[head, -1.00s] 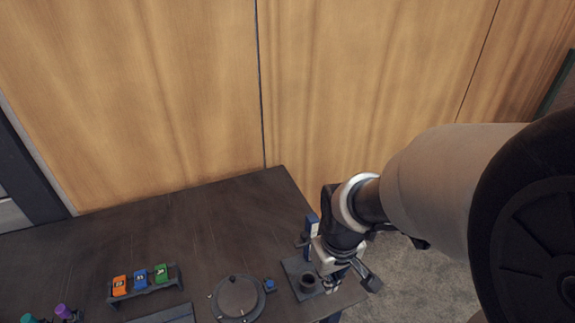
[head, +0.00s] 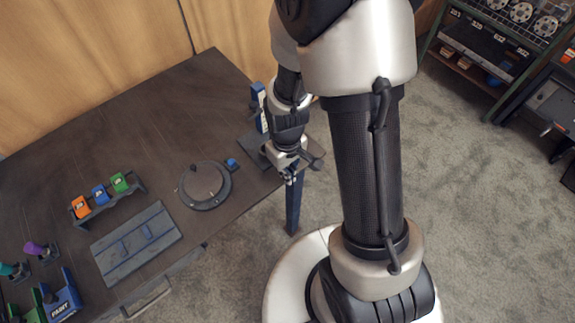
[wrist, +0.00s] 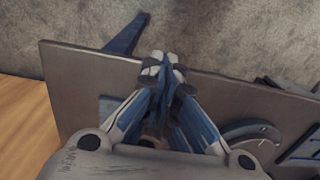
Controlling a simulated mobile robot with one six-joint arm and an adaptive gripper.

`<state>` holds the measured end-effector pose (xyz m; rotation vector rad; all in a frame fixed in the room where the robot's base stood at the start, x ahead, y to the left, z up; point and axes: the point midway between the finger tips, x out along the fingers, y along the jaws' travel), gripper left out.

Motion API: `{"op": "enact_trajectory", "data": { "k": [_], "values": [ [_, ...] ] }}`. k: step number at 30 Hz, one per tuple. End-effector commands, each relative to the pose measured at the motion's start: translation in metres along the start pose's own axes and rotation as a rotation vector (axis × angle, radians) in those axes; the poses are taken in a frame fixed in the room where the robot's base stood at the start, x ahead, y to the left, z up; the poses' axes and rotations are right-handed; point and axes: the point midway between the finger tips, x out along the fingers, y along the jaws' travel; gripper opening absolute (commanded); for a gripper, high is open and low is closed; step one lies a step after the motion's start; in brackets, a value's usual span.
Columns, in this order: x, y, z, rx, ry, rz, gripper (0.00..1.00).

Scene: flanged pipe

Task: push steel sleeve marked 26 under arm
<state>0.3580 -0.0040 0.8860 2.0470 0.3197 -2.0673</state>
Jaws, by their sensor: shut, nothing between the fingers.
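My gripper (head: 291,176) is at the right end of the dark table, beside a blue post (head: 259,106) with a white label. Its fingers are closed together with nothing between them; the closed tips also show in the wrist view (wrist: 164,66). A grey base plate (head: 252,148) lies at the foot of the post, partly behind my gripper. I cannot make out the steel sleeve or a mark 26 now; my gripper and wrist cover much of the plate. In the wrist view the finger links hide most of what lies between them.
A round dark turntable (head: 204,186) sits left of the plate, with a small blue block (head: 231,164) beside it. A rack (head: 125,196) holds orange, blue and green tagged pieces. A grey tray (head: 135,244) lies in front. The table's back is clear.

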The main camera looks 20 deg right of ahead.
Motion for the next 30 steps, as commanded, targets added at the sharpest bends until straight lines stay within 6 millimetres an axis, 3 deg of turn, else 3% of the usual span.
{"op": "enact_trajectory", "data": {
  "k": [1, 6, 20, 30],
  "values": [
    [-0.002, 0.001, -0.015, -0.002, 0.014, 0.005, 0.0],
    [-0.004, 0.001, -0.032, -0.002, 0.011, 0.004, 0.0],
    [-0.005, 0.001, -0.038, -0.001, 0.01, 0.003, 0.0],
    [-0.006, 0.001, -0.076, -0.002, 0.01, 0.003, 0.0]
  ]
}}
